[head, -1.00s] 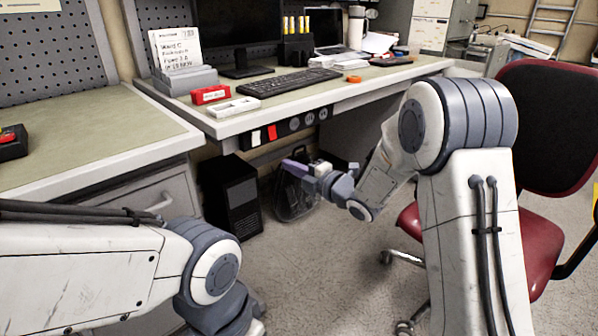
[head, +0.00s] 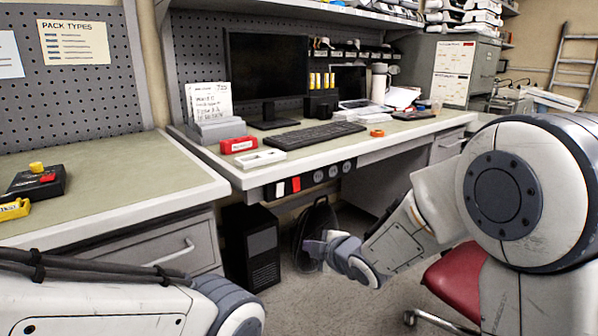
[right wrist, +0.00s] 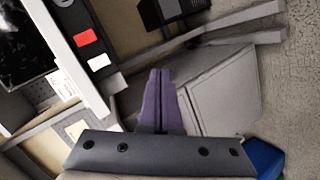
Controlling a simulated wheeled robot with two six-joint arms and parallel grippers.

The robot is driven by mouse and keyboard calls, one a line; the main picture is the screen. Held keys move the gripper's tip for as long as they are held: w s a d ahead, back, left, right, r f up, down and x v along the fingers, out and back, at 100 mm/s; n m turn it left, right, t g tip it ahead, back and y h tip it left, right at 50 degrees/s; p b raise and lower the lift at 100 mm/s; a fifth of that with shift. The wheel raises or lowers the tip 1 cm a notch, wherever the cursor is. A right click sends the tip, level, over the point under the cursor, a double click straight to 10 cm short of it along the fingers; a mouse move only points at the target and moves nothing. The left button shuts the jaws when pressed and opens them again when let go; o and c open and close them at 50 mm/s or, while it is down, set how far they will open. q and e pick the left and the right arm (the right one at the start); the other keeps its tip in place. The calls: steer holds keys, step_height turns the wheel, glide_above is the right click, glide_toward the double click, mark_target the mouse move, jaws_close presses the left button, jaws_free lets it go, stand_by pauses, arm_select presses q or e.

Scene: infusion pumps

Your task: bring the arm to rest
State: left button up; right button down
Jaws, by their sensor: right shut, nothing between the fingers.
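My right arm reaches in from the right in the head view, and its gripper (head: 318,246) hangs below the desk's front edge, near a dark bag. In the right wrist view the purple fingers of my right gripper (right wrist: 160,75) are pressed together with nothing between them. My left arm (head: 110,300) comes in at the lower left; its gripper is outside the picture.
The desk (head: 300,156) holds a monitor (head: 268,72), a keyboard (head: 313,134), a red box (head: 239,145) and a white tray (head: 261,158). A black computer tower (head: 250,248) stands below. A red chair (head: 455,285) is behind my right arm. A workbench (head: 100,185) is at left.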

steer(key=s+f+m+g+h, duration=0.15)
steer(key=s+m+g, duration=0.25)
steer(key=s, duration=0.7)
steer(key=s+d+f+m+g+h, duration=0.1)
steer(key=s+m+g+h, duration=0.15)
steer(key=s, duration=0.95)
steer(key=s+f+m+g+h, duration=0.1)
steer(key=s+m+g, duration=0.4)
steer(key=s, duration=0.6)
step_height(320, 180, up, 30)
steer(key=p, duration=3)
steer(key=shift+d+p, duration=0.15)
steer(key=shift+p, duration=0.15)
steer(key=shift+s+r+t, duration=0.1)
steer(key=shift+t, duration=0.15)
